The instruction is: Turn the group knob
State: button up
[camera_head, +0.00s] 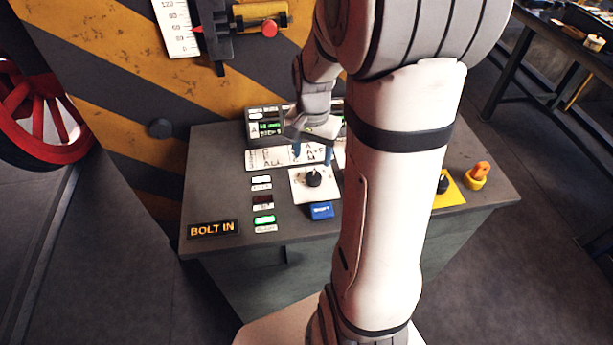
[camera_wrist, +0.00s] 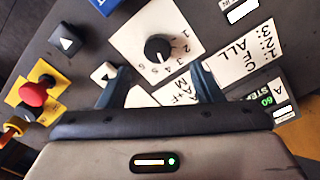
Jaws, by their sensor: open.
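The group knob is a round black knob (camera_head: 313,178) on a white plate (camera_head: 300,192) on the grey console top. In the wrist view the knob (camera_wrist: 158,47) sits on its plate, with numbers along one side. I cannot read its setting for sure. My gripper (camera_head: 312,153) is open and empty, its two blue fingers pointing down just behind the knob in the head view. In the wrist view the fingers (camera_wrist: 160,82) are spread apart with the knob ahead of the gap, and I see no contact.
A white lettered card (camera_head: 272,157) and a green-lit display (camera_head: 268,128) lie behind the knob.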

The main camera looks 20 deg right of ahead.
aim_at(314, 176)
jog(key=f, duration=0.7)
jog(key=shift+s+d+f+p, duration=0.15)
jog(key=shift+d+f+p, duration=0.1)
jog(key=shift+f+p, duration=0.15)
